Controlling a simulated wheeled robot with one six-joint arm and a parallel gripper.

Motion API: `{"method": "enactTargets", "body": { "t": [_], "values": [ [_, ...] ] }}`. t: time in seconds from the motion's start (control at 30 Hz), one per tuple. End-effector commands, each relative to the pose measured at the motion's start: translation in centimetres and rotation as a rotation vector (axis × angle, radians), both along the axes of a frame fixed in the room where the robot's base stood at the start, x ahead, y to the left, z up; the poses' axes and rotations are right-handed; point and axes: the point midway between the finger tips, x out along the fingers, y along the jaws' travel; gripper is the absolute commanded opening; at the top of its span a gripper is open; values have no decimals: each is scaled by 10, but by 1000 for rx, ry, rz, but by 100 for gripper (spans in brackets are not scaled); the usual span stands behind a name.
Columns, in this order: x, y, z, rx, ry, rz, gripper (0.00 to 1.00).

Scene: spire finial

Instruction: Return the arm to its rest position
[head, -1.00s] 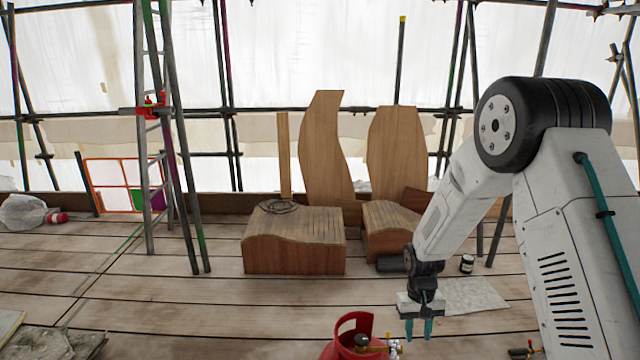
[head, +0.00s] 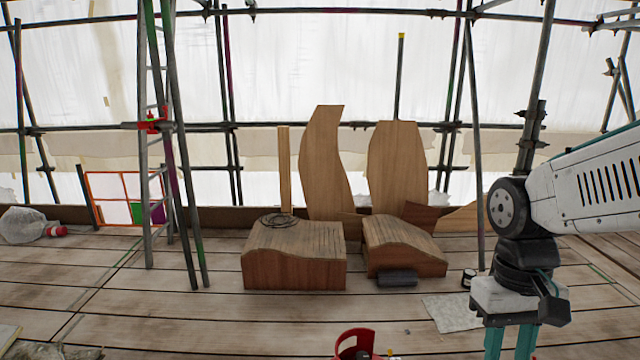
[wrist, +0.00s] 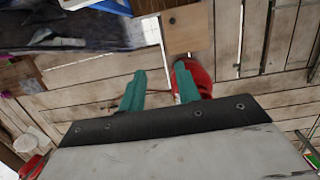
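My gripper (head: 510,342) hangs at the lower right of the head view with its teal fingers pointing down. The fingers are apart, with nothing seen between them. The wrist view also shows my gripper (wrist: 160,88) with two teal fingers spread over the plank floor. My white arm comes in from the right edge of the head view. A red gas cylinder (head: 352,345) stands at the bottom of the head view, left of my gripper. In the wrist view the red cylinder (wrist: 199,76) shows partly behind the right finger.
Two wooden blocks with curved tops, a left one (head: 295,268) and a right one (head: 405,255), sit on the plank floor. Scaffold poles and a ladder (head: 150,190) stand at the left. A grey sheet (head: 452,312) lies left of my gripper. Open planks lie at front left.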

Motion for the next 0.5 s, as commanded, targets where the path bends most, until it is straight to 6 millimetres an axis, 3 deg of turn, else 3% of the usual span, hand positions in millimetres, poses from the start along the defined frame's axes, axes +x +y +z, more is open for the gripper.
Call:
{"method": "enactTargets", "body": {
  "t": [0.2,0.5],
  "values": [
    [-48,-1,26,6,-97,-7,33],
    [-75,-2,51,8,-264,-15,33]
  ]
}}
